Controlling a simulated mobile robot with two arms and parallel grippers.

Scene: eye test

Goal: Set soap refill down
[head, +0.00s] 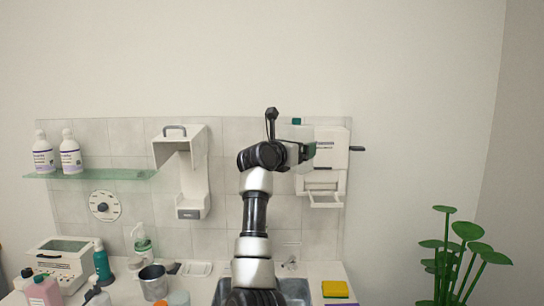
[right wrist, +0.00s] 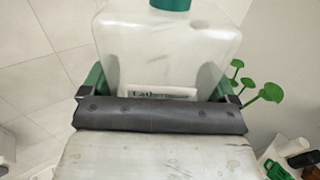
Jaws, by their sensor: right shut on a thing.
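The soap refill (right wrist: 165,55) is a translucent whitish bottle with a green cap and a label partly reading "Lathe". It fills the upper middle of the right wrist view. My right gripper (right wrist: 159,82) is shut on it, with a green finger on each side. In the head view the refill (head: 298,132) shows upright in the air behind my right gripper (head: 309,152), in front of the right wall dispenser (head: 333,150). The arm and gripper hide much of the bottle there. My left gripper is not in view.
An open white dispenser (head: 196,165) hangs left of my arm. A glass shelf (head: 110,174) holds two white bottles. The counter below has a sink (head: 293,290), a metal cup (head: 153,282), several bottles and a yellow sponge (head: 335,289). A plant (head: 462,250) stands right.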

